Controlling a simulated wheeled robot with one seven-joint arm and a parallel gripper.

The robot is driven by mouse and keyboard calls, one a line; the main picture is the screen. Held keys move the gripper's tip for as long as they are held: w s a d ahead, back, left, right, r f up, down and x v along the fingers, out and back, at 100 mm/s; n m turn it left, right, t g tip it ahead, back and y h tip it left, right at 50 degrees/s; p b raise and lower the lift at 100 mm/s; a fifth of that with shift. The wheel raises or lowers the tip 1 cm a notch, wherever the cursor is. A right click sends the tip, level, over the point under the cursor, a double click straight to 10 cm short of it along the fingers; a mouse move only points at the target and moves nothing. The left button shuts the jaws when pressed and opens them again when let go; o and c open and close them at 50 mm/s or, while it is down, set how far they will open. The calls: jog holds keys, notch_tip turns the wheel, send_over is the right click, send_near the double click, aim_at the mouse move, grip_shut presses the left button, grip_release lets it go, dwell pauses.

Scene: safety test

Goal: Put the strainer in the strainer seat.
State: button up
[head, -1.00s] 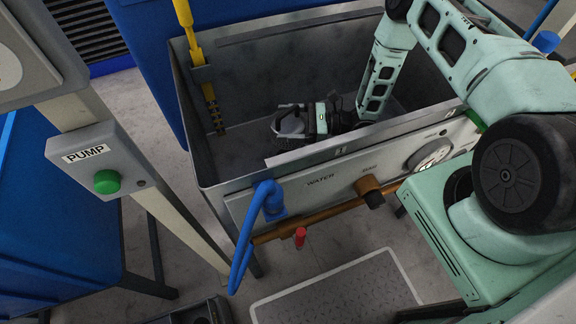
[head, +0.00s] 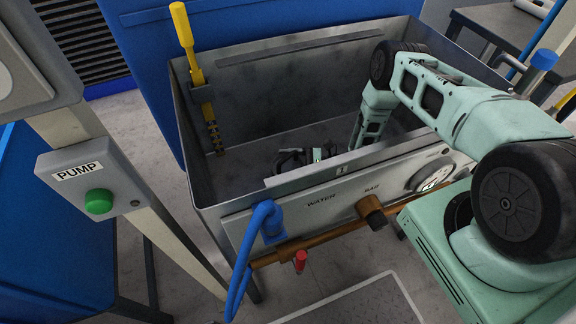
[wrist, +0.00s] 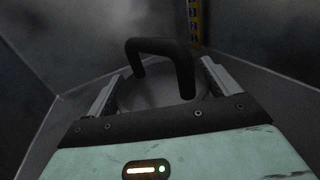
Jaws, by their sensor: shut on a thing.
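The strainer shows in the wrist view as a dark arched handle (wrist: 160,45) over a dim round grey body. In the head view its dark handle (head: 287,156) is partly hidden behind the tank's front wall. My gripper (wrist: 160,82) is shut on the strainer, with one finger on each side of it. In the head view my gripper (head: 314,156) is low inside the grey metal tank (head: 290,85). I cannot make out the strainer seat. The strainer's underside is hidden, so I cannot tell whether it touches the tank floor.
A yellow-handled rod (head: 190,55) stands at the tank's left wall. The front panel carries a blue pipe (head: 262,222), a brown valve (head: 371,212) and a gauge (head: 432,179). A pump box with a green button (head: 98,201) is at left. The tank floor's left side is clear.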

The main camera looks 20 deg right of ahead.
jog(key=o, duration=0.9)
jog(key=shift+d, duration=0.1)
jog(key=v, duration=1.1)
jog(key=shift+s+d+b, duration=0.15)
jog(key=shift+d+b, duration=0.2)
jog(key=shift+b, duration=0.05)
jog(key=shift+s, duration=0.1)
